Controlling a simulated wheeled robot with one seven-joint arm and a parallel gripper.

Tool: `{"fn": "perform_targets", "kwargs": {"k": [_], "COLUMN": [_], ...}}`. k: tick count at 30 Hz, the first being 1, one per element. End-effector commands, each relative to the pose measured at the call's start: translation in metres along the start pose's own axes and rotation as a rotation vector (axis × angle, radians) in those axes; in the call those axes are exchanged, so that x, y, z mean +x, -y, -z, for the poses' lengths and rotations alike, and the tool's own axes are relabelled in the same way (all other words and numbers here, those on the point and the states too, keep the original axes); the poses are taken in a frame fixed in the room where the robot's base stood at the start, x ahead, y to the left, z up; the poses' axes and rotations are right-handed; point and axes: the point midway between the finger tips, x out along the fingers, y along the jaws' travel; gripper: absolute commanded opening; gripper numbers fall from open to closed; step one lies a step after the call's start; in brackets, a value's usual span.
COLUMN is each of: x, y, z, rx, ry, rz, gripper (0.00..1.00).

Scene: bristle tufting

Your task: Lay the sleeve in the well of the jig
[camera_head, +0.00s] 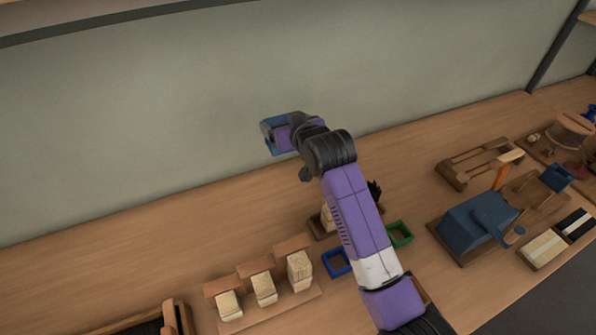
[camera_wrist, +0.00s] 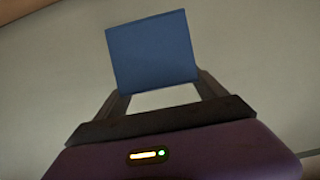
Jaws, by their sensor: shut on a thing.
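My gripper (camera_head: 280,134) is raised in front of the back wall, well above the bench. It is shut on a blue piece (camera_head: 270,138), apparently the sleeve. In the wrist view, the blue piece (camera_wrist: 152,50) is a flat-faced square, slightly tilted, held between the two dark fingers of my gripper (camera_wrist: 160,88). A wooden frame with a long recess (camera_head: 478,163) stands on the bench at the right, apart from my gripper. It may be the jig, but I cannot tell for sure.
A blue lever machine (camera_head: 478,222) stands at the right. Blue (camera_head: 337,263) and green (camera_head: 400,234) trays lie near my arm, which hides part of the bench. A wooden rack (camera_head: 268,305) holds several pale bristle blocks. The bench's back left (camera_head: 130,235) is clear.

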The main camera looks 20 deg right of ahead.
Motion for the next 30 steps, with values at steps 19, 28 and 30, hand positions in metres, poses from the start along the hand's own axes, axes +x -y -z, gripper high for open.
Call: {"fn": "perform_targets", "kwargs": {"k": [19,28,30], "x": [0.054,0.065,0.069], "y": [0.000,0.000,0.000], "z": [-0.131,-0.159,-0.167], "rx": [-0.001,0.000,0.000], "ry": [0.002,0.003,0.003], "rz": [0.000,0.000,0.000], "gripper": [0.43,0.43,0.43]}}
